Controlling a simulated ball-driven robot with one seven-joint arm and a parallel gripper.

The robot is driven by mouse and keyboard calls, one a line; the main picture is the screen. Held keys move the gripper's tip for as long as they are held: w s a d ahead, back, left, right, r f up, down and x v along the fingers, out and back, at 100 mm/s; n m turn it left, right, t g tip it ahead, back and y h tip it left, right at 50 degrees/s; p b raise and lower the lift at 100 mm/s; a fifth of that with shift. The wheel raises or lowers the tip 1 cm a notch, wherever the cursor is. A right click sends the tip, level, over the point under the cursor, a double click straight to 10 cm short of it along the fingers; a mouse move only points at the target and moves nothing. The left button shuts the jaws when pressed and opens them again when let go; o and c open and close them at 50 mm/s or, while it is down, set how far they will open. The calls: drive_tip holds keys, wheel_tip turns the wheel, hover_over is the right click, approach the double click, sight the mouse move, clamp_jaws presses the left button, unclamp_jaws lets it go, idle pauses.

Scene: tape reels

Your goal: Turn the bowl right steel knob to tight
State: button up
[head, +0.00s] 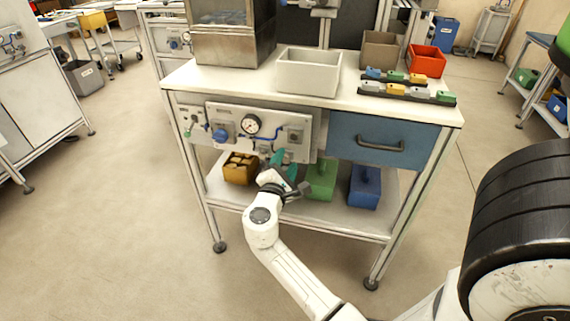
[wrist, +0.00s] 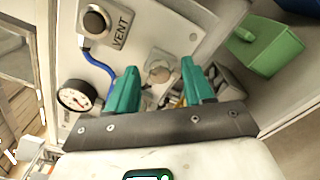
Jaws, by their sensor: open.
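In the wrist view, a round steel knob (wrist: 158,72) sits on the light panel (wrist: 150,35), below the level of the gauge as the bench stands. No label beside it can be read. My gripper (wrist: 160,75) has two teal fingers, spread apart, with the knob showing in the gap between them. The fingers look close to the panel, but I cannot tell whether they touch the knob. In the head view, my gripper (head: 283,161) is at the lower edge of the bench's front panel (head: 307,120), and hides much of what lies there.
A pressure gauge (head: 251,124), a blue knob (head: 221,134) and a VENT button (wrist: 95,22) share the panel. A blue hose (wrist: 100,68) runs near the left finger. A green bin (head: 321,180) and an orange bin (head: 240,168) stand on the shelf below.

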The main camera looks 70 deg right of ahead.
drive_tip(key=a, duration=1)
drive_tip(key=shift+s+a+p, duration=0.4)
drive_tip(key=shift+s+f, duration=0.1)
